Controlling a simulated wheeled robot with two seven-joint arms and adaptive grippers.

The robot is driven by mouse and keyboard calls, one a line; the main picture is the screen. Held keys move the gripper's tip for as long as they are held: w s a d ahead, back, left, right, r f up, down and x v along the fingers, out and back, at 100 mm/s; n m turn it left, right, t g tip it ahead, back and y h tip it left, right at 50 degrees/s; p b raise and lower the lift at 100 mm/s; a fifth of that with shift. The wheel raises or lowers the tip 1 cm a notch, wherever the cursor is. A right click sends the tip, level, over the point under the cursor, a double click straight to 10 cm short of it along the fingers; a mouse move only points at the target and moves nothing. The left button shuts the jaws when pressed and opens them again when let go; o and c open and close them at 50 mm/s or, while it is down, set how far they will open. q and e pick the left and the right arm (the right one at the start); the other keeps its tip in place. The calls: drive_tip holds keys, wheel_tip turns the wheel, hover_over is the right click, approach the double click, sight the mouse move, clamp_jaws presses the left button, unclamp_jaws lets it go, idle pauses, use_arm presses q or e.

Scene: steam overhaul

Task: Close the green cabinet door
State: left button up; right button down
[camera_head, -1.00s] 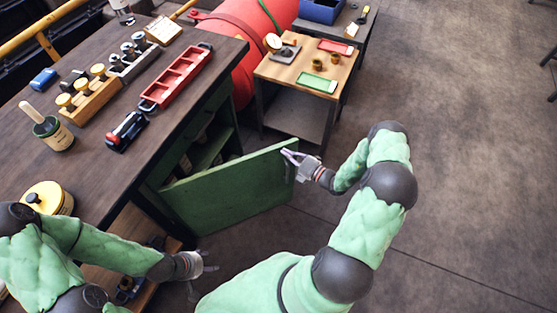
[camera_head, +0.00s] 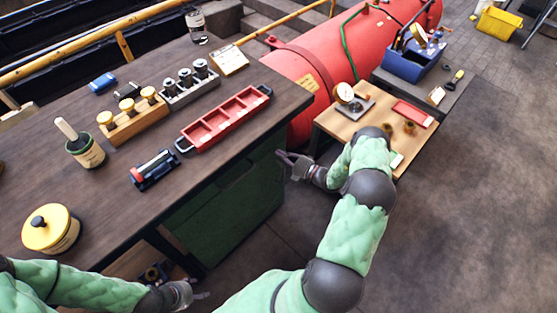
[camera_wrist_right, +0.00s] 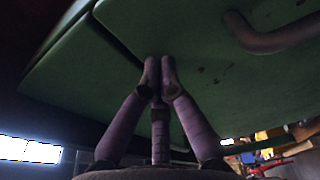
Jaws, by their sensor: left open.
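The green cabinet door (camera_head: 215,213) stands against the cabinet front under the dark workbench. In the right wrist view, the green panel with the curved handle (camera_wrist_right: 270,35) fills the top, and a dark gap separates it from another green panel (camera_wrist_right: 80,65) on the left. I cannot tell whether the door is fully flush. My right gripper (camera_head: 284,157) is by the far end of the cabinet front. In the wrist view its fingertips (camera_wrist_right: 160,68) are together, close to the green panel by the gap, holding nothing visible. My left gripper (camera_head: 197,294) is open and empty, low beside the bench.
The workbench top (camera_head: 130,205) carries a red tray (camera_head: 225,118), a wooden block with yellow-topped pieces (camera_head: 133,120) and a yellow-lidded pot (camera_head: 50,228). A small wooden table (camera_head: 345,122) and a red tank (camera_head: 330,60) stand beyond my right arm.

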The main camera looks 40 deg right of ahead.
drive_tip(key=shift+w, duration=0.4)
use_arm(q)
drive_tip(key=shift+a, duration=0.1)
use_arm(e)
drive_tip(key=shift+w+r, duration=0.2)
drive_tip(key=shift+w+d+r, duration=0.1)
drive_tip(key=shift+d+r, duration=0.05)
use_arm(q)
drive_tip(key=shift+r, duration=0.1)
use_arm(e)
drive_tip(key=shift+s, duration=0.35)
drive_tip(key=s+p, duration=0.1)
drive_tip(key=s, duration=0.1)
drive_tip(key=shift+s, duration=0.4)
use_arm(q)
drive_tip(key=r+p, duration=0.1)
drive_tip(key=s+d+r, duration=0.1)
drive_tip(key=shift+s+d+r+p, duration=0.15)
drive_tip(key=shift+d+r+p, duration=0.15)
drive_tip(key=shift+p, duration=0.1)
use_arm(e)
drive_tip(key=s+d, duration=0.7)
drive_tip(key=d, duration=0.1)
drive_tip(key=shift+s+f, duration=0.15)
drive_tip(key=shift+f, duration=0.2)
drive_tip(key=shift+d, duration=0.1)
